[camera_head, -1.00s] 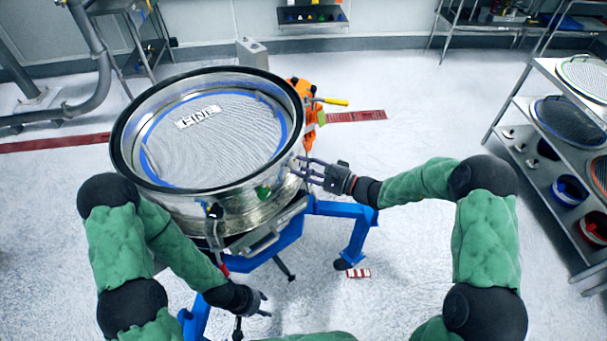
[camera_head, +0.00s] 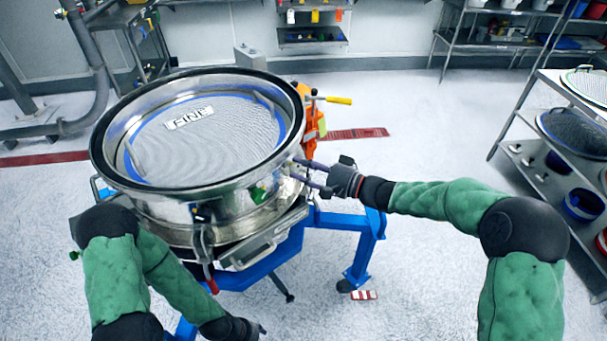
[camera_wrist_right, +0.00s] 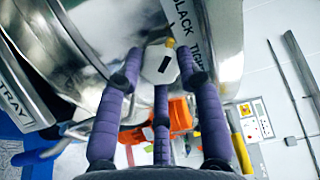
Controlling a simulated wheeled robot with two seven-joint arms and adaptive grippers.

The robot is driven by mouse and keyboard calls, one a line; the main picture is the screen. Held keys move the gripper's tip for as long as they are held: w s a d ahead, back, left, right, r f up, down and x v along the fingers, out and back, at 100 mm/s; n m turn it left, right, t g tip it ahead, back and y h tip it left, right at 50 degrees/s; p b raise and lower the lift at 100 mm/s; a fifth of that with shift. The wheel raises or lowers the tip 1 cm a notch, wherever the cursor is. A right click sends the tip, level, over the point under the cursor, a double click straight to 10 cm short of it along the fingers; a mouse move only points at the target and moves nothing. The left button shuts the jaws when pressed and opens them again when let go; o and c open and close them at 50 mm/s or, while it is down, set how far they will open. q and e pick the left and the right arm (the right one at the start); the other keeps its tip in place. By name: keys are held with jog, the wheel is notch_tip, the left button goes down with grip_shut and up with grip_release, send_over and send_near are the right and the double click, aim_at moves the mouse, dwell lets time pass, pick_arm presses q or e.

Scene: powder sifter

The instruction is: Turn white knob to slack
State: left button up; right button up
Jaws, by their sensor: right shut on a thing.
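A white knob (camera_wrist_right: 160,65) with a black mark and a yellow tip sits on the side of the steel sifter (camera_head: 235,212). A label reading SLACK and TIGHT (camera_wrist_right: 187,28) is beside it in the right wrist view. My right gripper (camera_head: 302,172) reaches the sifter's right side from the right. In the right wrist view its purple fingers are around the knob and shut on it. In the head view the knob is too small or hidden to make out. My left gripper (camera_head: 258,329) is low at the sifter's front, away from the knob; its fingers are unclear.
The sifter stands on a blue frame (camera_head: 368,245). An orange part with a yellow-handled lever (camera_head: 338,100) is just behind the right gripper. A steel rack (camera_head: 533,150) with sieves stands at the right.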

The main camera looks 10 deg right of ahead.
jog(key=shift+s+a, duration=0.1)
dwell(0.4)
jog(key=o, duration=1.1)
jog(key=shift+o, duration=0.2)
jog(key=v, duration=1.2)
jog(key=shift+f, duration=0.1)
